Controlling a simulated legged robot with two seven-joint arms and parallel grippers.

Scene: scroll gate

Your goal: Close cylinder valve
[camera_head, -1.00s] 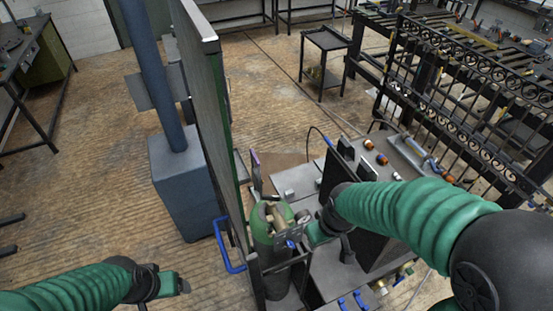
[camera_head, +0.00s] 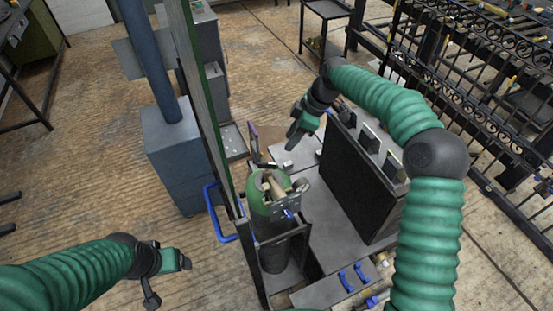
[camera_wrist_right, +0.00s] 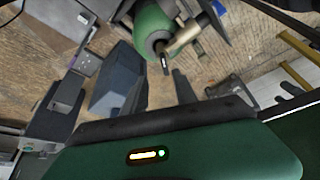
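The green gas cylinder (camera_head: 258,192) stands upright in a dark frame beside the tall panel in the head view. Its valve (camera_head: 274,186), with brass-coloured and grey fittings, is on top. My right gripper (camera_head: 295,137) is above and beyond the cylinder in the picture, apart from the valve; its finger opening is unclear. In the right wrist view, the cylinder's green shoulder (camera_wrist_right: 152,18) and brass valve part (camera_wrist_right: 186,37) show at the top, beyond my gripper's green body. My left gripper (camera_head: 186,262) is low at the left, away from the cylinder; its finger gap is unclear.
A tall panel with a blue handle (camera_head: 216,212) stands just left of the cylinder. A black box-like unit (camera_head: 352,172) is right of it, under my right arm. Blue handles (camera_head: 352,276) are low in front. Open floor lies at the left.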

